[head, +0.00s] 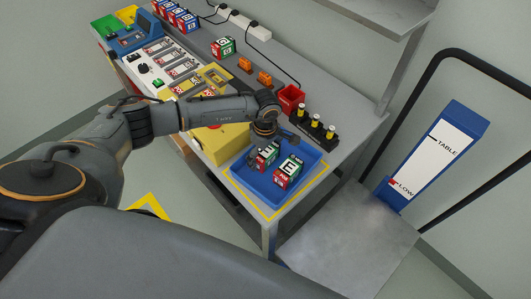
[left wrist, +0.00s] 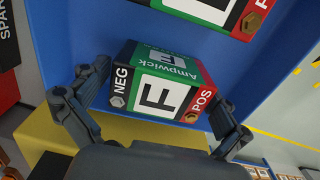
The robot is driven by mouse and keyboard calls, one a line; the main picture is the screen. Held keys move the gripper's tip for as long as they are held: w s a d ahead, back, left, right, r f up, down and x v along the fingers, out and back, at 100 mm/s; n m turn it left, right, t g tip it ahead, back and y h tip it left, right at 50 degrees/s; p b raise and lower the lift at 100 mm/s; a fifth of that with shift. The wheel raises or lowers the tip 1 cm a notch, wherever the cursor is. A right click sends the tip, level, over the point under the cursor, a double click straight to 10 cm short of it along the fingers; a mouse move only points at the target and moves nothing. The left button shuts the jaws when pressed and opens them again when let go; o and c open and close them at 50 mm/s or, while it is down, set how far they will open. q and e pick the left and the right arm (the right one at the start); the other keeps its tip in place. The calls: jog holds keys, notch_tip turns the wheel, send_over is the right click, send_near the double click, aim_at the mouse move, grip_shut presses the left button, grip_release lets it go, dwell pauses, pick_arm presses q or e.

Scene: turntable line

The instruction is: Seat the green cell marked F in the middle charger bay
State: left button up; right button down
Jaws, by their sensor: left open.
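The green cell marked F (left wrist: 162,90) lies in the blue tray (left wrist: 75,30), its F face, NEG and POS ends showing in the left wrist view. In the head view it is the cell (head: 267,155) partly hidden under my left gripper (head: 262,143). My left gripper (left wrist: 160,95) is open, with one finger on each side of this cell; I cannot tell whether they touch it. A second green, white and red cell (head: 288,171) lies beside it in the tray. The charger (head: 168,57), with several bays, is at the upper left of the head view. My right gripper is not in view.
A red bin (head: 291,98) and a black rack (head: 315,128) with yellow-topped items stand behind the tray. A green-topped cell (head: 222,47) and orange blocks (head: 264,78) are on the bench. A yellow box (head: 222,145) is left of the tray.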

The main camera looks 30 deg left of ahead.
pick_arm(q)
jog(key=shift+c, duration=0.4)
jog(key=c, duration=1.5)
jog(key=shift+o, duration=0.2)
jog(key=shift+r, duration=0.1)
jog(key=shift+r, duration=0.1)
